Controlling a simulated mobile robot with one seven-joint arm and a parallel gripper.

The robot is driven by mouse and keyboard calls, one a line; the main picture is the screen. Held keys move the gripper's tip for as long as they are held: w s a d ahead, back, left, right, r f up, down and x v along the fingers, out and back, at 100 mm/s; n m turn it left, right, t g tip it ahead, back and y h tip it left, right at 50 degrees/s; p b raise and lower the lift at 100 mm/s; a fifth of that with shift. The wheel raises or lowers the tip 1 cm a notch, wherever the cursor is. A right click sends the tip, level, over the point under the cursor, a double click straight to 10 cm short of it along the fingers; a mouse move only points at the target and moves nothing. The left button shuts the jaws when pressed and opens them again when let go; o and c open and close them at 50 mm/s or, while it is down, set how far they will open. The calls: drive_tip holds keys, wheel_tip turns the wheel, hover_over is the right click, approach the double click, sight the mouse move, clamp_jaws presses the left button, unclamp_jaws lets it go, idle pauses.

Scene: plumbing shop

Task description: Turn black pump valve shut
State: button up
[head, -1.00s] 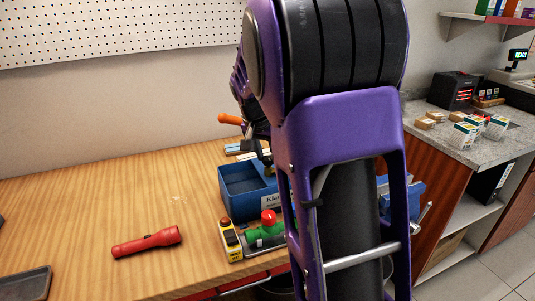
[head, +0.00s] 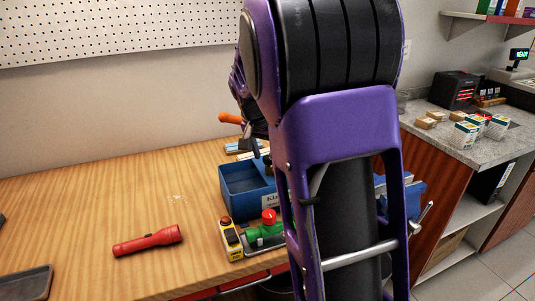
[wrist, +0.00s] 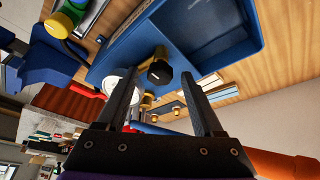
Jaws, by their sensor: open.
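The black valve knob (wrist: 160,72) shows in the wrist view on a brass fitting, at the wall of the blue pump tank (wrist: 140,35). My gripper (wrist: 161,77) is open. In the picture its two fingertips frame the knob; I cannot tell how far apart in depth they are, and no contact shows. A white round gauge (wrist: 121,84) is partly behind the left finger. In the head view the blue tank (head: 224,200) stands on the bench. My gripper (head: 254,146) is above its far side, and my arm covers the tank's right part.
A red flashlight (head: 148,241) lies to the left. A blue vise (head: 415,196) is at the right. The bench's left middle is clear.

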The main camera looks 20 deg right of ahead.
drive_tip(key=p+v, duration=0.1)
drive_tip(key=v, duration=1.6)
drive_tip(key=shift+r+p, duration=0.25)
drive_tip(key=shift+p, duration=0.15)
drive_tip(key=shift+f, duration=0.1)
